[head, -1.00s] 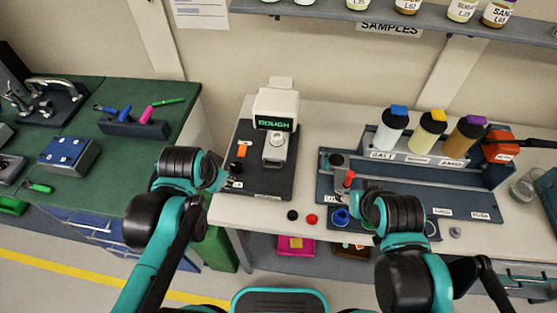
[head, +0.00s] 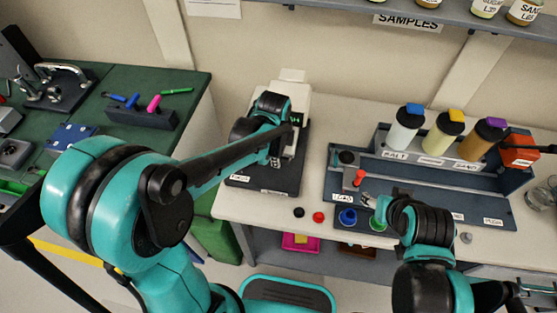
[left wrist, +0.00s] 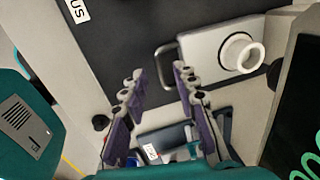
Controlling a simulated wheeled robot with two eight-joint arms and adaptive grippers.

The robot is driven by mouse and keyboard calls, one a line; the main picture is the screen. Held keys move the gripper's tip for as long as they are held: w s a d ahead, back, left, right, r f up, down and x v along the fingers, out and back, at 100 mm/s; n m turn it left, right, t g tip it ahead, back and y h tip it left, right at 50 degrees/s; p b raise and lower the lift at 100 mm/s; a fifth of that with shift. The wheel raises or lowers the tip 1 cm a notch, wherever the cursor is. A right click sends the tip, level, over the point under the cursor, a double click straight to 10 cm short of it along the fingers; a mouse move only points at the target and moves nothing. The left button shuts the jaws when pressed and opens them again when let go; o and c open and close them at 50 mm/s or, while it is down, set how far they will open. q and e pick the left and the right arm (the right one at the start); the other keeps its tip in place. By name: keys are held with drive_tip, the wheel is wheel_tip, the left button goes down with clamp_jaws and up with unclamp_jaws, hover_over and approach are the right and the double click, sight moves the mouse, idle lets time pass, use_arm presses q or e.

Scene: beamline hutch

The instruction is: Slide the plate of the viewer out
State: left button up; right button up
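The viewer (head: 291,88) stands on a dark base (head: 262,178) on the pale bench in the head view, largely covered by my left arm. In the left wrist view, its light grey plate (left wrist: 207,48) carries a white ring and has a thin metal handle (left wrist: 160,62) at its left end. The viewer's dark screen (left wrist: 298,125) with green marks is at the right. My left gripper (left wrist: 159,72) is open and empty, its fingertips close to the handle; contact is not visible. My right wrist hangs over the front of the blue-grey rack; its fingers are hard to make out.
The rack (head: 440,196) right of the viewer holds a red-topped piece (head: 359,177). Three capped bottles stand behind it. A black knob (head: 299,212) and a red knob (head: 318,216) sit at the bench front. A green-topped bench (head: 185,90) is at left.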

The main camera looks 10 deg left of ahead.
use_arm(q)
drive_tip(key=shift+w+f, duration=0.1)
drive_tip(key=shift+f, duration=0.85)
clamp_jaws()
